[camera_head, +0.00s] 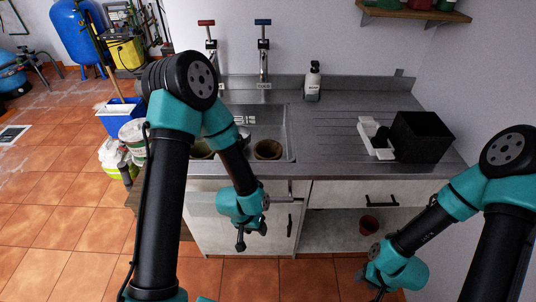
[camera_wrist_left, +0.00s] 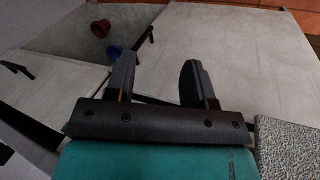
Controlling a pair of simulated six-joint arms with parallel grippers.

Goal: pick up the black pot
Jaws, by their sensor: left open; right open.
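I cannot make out a round black pot for certain. A black, square-sided container (camera_head: 423,137) stands on the right end of the steel counter, its top open. My left gripper (camera_head: 240,242) hangs in front of the cabinet doors, below the counter edge. In the left wrist view its two dark fingers (camera_wrist_left: 159,82) are apart with nothing between them. My right gripper (camera_head: 372,285) is low at the lower right, in front of the open shelf space, and is open. Both grippers are well away from the black container.
Brown pots (camera_head: 267,149) are in the sink, partly hidden by my left arm. A soap bottle (camera_head: 313,82) stands at the back. The counter's middle (camera_head: 330,140) is clear.

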